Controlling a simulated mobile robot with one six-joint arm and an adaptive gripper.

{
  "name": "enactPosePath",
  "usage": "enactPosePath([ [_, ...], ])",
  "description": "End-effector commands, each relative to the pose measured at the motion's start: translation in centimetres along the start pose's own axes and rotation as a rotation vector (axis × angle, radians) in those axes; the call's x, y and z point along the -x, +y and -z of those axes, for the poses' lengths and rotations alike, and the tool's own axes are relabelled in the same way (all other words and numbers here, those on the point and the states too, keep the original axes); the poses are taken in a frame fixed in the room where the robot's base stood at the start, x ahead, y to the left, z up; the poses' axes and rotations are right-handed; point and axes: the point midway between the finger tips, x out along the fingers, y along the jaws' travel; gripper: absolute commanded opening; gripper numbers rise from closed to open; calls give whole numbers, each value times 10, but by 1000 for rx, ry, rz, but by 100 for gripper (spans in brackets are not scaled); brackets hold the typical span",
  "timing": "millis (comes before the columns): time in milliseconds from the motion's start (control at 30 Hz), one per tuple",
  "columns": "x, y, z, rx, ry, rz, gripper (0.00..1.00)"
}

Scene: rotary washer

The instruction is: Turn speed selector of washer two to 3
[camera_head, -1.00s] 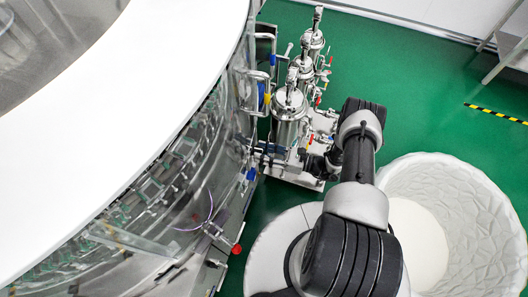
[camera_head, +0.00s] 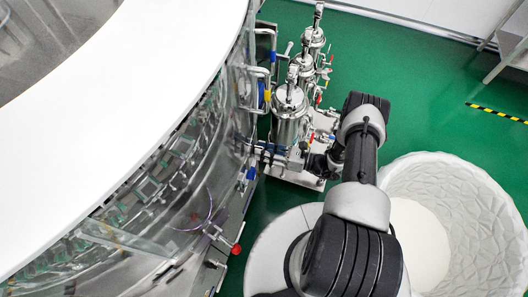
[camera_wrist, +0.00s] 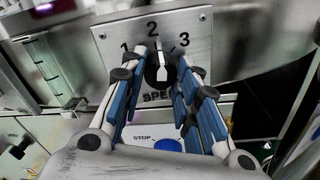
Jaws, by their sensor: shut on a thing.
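The speed selector knob (camera_wrist: 162,70) is a dark knob with a white pointer mark, in the wrist view. It sits on a metal plate (camera_wrist: 112,45) marked 1, 2 and 3, with a partly hidden label starting "SPE" below. The white mark points up, close to the 2. My gripper (camera_wrist: 160,62) is shut on the knob, with one blue-and-black finger on each side. The fingers cover part of the plate beside the 1 and the 3.
A blue button (camera_wrist: 168,145) on a panel marked STOP lies below the knob, between my fingers.

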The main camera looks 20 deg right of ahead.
Motion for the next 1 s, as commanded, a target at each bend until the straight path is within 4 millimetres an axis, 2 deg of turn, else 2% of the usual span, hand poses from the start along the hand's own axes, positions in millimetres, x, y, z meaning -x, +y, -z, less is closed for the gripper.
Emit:
enactPosePath([
  [500, 0, 1, 0, -421, 31, 6, 5],
  [733, 0, 1, 0, -540, 39, 7, 5],
  [1000, 0, 1, 0, -600, 43, 7, 5],
])
